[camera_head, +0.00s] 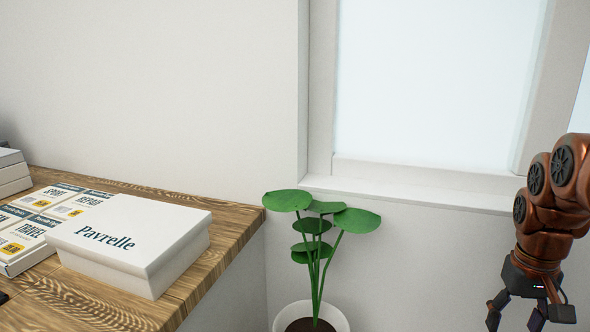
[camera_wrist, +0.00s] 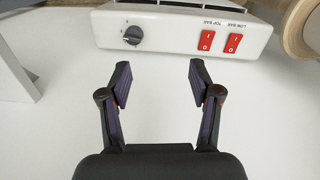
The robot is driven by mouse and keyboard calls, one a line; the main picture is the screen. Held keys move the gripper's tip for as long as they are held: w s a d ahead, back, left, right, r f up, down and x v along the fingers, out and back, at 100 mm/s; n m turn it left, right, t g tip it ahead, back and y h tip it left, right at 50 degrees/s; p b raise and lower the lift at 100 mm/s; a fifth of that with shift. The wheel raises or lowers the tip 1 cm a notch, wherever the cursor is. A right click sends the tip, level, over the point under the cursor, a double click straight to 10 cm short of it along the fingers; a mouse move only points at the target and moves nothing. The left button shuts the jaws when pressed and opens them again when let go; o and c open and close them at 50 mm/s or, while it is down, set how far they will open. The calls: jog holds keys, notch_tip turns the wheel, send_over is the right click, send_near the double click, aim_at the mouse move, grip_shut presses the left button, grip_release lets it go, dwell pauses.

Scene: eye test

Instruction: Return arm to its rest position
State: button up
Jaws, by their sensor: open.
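My copper-coloured arm hangs at the right edge of the head view. My gripper (camera_head: 527,315) is at its lower end, pointing down, with its dark fingers apart. It is in front of the wall below the window, well to the right of the plant and the wooden table. In the wrist view my gripper (camera_wrist: 160,78) is open, with nothing between its fingertips. A white appliance (camera_wrist: 180,30) with a dark dial (camera_wrist: 133,35) and two red switches (camera_wrist: 220,42) shows beyond the fingertips. I see no contact with it.
The wooden table (camera_head: 236,219) at left holds a white "Pavrelle" box (camera_head: 130,240) and several printed boxes (camera_head: 50,210). A potted plant (camera_head: 318,240) stands between table and arm. A tan ring-shaped object (camera_wrist: 297,30) lies at the wrist view's upper right.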

jog(key=s+a+r+n+g+p, duration=0.1)
jog(key=s+a+r+n+p, duration=0.1)
jog(key=s+a+r+p, duration=1.5)
jog(key=a+r+p, duration=0.3)
jog(key=p, duration=0.7)
jog(key=shift+s+a+n+y, duration=0.3)
jog(key=shift+a+n, duration=0.05)
jog(key=shift+n, duration=0.05)
